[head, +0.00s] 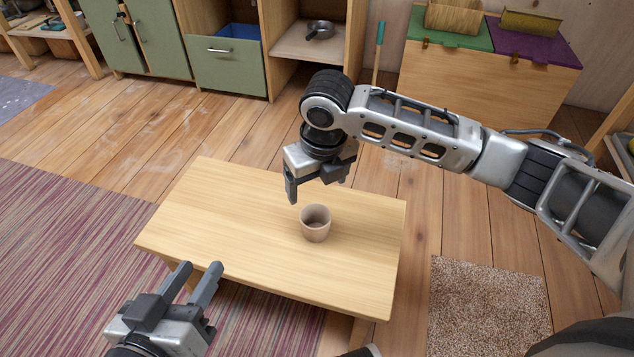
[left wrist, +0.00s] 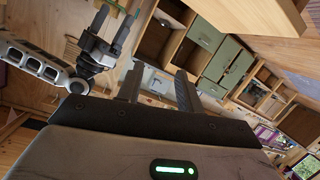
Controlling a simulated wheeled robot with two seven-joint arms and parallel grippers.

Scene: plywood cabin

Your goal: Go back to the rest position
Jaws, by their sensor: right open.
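My left gripper (head: 199,270) is open and empty at the front left, near the table's front edge. Its two fingers also show apart in the left wrist view (left wrist: 157,90). My right gripper (head: 309,191) is open, points downward and sits just above and behind a pinkish-beige cup (head: 315,233), apart from it in the picture. The cup stands upright on the low wooden table (head: 220,213); its inside looks empty. My right gripper also shows in the left wrist view (left wrist: 120,22); the cup is not visible there.
Behind the table stand green cabinets (head: 135,40) and an open wooden shelf holding a pan (head: 320,30). A wooden chest (head: 480,85) with green and purple lids is at the back right. A striped rug (head: 65,240) lies left, a speckled mat (head: 485,305) right. Most of the tabletop is clear.

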